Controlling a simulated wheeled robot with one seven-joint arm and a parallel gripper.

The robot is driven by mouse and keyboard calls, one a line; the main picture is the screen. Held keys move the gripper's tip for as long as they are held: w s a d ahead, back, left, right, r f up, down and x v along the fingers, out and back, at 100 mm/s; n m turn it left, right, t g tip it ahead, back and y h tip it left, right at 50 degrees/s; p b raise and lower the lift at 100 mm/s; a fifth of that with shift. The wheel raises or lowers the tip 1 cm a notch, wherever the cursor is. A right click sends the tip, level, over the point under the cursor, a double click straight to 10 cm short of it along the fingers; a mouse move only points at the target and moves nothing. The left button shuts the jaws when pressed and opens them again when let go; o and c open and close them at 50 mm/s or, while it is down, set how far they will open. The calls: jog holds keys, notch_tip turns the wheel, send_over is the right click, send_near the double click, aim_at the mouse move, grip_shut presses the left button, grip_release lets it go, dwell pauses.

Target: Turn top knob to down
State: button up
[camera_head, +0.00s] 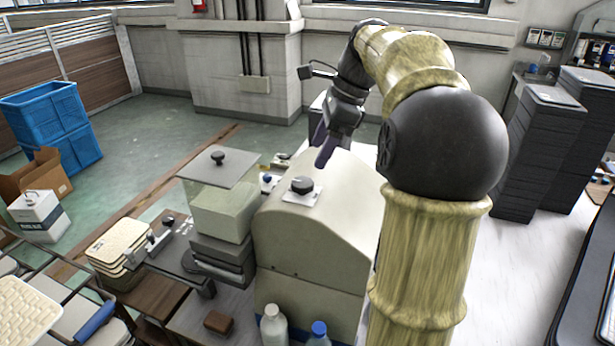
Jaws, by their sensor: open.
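A black round knob (302,184) sits on a white square plate on top of the beige curved housing (312,250). Which way the knob is turned is too small to tell. My gripper (322,150) has dark purple fingers that point down. It is open and appears empty, above and slightly right of the knob in the picture, apart from it. A second black knob (217,157) stands on a flat grey lid left of the housing. Small dark and blue knobs (268,178) show behind the housing, partly hidden by it.
A pale clear-sided box (222,214) stands close left of the housing. Two bottles, one with a blue cap (319,329), stand at its front. Stacked beige trays (120,243) lie at left. Dark stacks (540,150) stand at right. Blue crates (52,125) are on the open green floor.

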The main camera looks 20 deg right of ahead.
aim_at(304, 181)
jog(key=x, duration=0.8)
jog(key=shift+d+r, duration=0.1)
jog(key=c, duration=1)
jog(key=shift+o, duration=0.2)
